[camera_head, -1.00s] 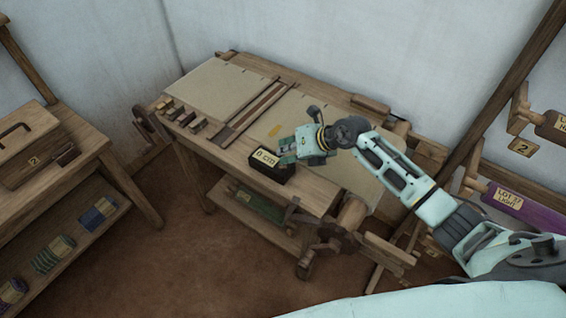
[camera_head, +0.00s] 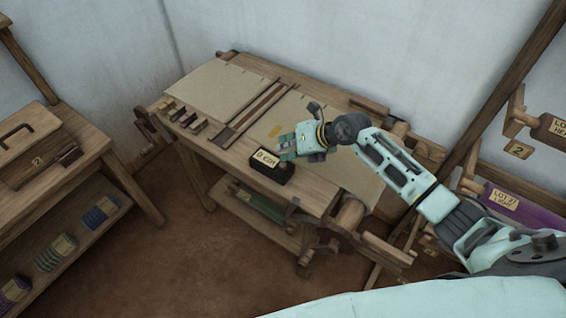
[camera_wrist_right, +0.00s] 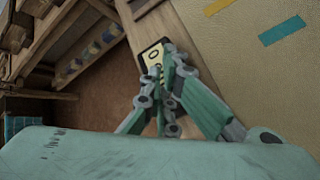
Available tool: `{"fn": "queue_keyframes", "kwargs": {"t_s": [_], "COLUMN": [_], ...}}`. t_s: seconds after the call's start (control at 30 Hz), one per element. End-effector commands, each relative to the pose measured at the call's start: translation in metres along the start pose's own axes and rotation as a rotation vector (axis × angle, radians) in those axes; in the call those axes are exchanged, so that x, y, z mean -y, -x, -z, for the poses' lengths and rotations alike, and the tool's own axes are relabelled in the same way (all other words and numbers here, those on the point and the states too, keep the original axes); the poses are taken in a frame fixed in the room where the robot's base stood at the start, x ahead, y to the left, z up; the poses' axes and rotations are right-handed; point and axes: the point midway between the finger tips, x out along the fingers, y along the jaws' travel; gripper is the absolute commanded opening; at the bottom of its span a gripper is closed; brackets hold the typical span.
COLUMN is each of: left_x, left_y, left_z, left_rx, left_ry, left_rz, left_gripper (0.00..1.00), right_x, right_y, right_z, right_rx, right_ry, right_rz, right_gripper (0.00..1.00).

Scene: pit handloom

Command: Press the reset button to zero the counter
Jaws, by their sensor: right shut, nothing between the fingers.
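The counter is a small black box (camera_head: 271,172) with a cream label that appears to read "0 cm". It sits on the front edge of the loom's wooden bench. My right gripper (camera_head: 284,150) is shut and empty, right over the counter's back right part. In the right wrist view, the shut fingers (camera_wrist_right: 170,68) cover part of the counter (camera_wrist_right: 151,58), and its label shows a 0. No reset button can be made out; the fingers hide that part of the counter. I cannot tell if they touch it. My left gripper is not in view.
The loom bench (camera_head: 215,152) carries stretched cloth (camera_head: 222,90) and several small bobbins at its left. A side table (camera_head: 90,150) with a wooden box stands at the left. A wooden rack with labelled rolls (camera_head: 506,200) is at the right. The floor in front is clear.

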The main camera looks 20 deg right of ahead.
Motion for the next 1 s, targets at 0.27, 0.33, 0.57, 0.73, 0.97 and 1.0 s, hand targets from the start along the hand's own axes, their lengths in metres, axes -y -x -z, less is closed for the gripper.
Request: {"fn": "queue_keyframes", "kwargs": {"t_s": [0.27,0.33,0.57,0.73,0.97,1.0], "left_x": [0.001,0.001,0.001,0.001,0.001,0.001], "left_y": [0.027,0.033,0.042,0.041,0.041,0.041], "left_z": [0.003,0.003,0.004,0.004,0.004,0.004], "left_rx": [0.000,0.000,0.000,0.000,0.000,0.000], "left_ry": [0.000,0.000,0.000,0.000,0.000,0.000], "left_rz": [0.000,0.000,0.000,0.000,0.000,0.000], "left_gripper": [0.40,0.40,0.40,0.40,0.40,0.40], "right_x": [-0.016,-0.019,-0.025,-0.024,-0.024,-0.024], "right_y": [0.022,0.026,0.034,0.033,0.033,0.033], "right_z": [-0.016,-0.019,-0.025,-0.024,-0.024,-0.024], "right_rx": [0.001,0.001,0.000,0.000,0.000,0.000], "right_ry": [0.001,0.001,0.000,0.000,0.000,0.000], "right_rz": [0.000,0.000,0.000,0.000,0.000,0.000], "right_gripper": [0.00,0.00,0.00,0.00,0.00,0.00]}}
